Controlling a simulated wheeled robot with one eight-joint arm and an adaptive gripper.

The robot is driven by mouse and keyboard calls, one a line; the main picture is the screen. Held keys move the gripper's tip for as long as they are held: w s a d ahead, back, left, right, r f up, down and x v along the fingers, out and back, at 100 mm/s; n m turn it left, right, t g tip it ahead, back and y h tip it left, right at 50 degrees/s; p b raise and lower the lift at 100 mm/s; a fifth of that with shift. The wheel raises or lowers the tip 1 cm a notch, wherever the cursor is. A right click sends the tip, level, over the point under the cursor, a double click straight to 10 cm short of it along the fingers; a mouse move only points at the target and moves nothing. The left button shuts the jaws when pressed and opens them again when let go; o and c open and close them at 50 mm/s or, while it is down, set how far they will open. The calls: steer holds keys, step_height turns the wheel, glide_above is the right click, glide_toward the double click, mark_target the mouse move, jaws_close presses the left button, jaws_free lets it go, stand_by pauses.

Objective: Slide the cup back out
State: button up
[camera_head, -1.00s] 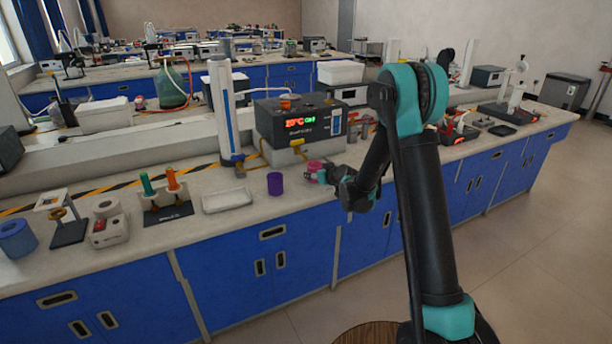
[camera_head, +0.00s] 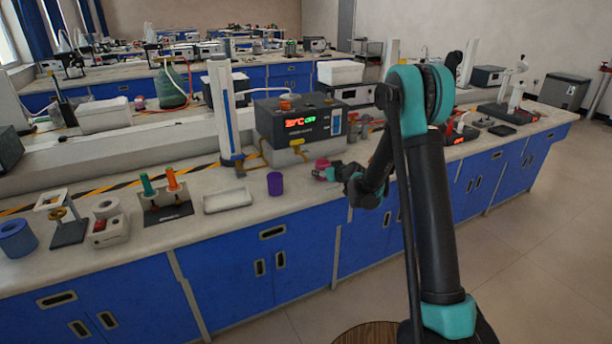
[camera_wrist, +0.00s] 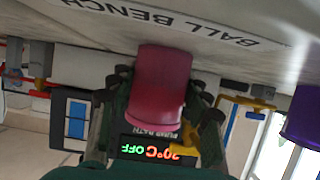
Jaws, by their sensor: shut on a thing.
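A pink-red cup (camera_head: 321,164) is near the front edge of the bench, in front of the dark bath unit. In the wrist view the cup (camera_wrist: 158,85) fills the space between the two fingers. My gripper (camera_head: 328,174) is shut on it; the fingers (camera_wrist: 163,92) press it from both sides. The wrist picture is turned upside down. A purple cup (camera_head: 275,184) stands to the left of my gripper, apart from it, and shows at the right edge of the wrist view (camera_wrist: 303,118).
The bath unit (camera_head: 299,124) with a lit display is behind the cup, with a tall white column (camera_head: 227,122) to its left. A white tray (camera_head: 228,200) and a rack with green and orange tubes (camera_head: 164,205) are further left. Bench surface near the purple cup is bare.

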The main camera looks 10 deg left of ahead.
steer(key=shift+w+d, duration=0.75)
steer(key=shift+d, duration=0.35)
steer(key=shift+w+d, duration=0.7)
steer(key=shift+d, duration=0.35)
steer(key=o, duration=0.9)
steer(key=shift+v, duration=4.5)
steer(key=shift+r, duration=0.1)
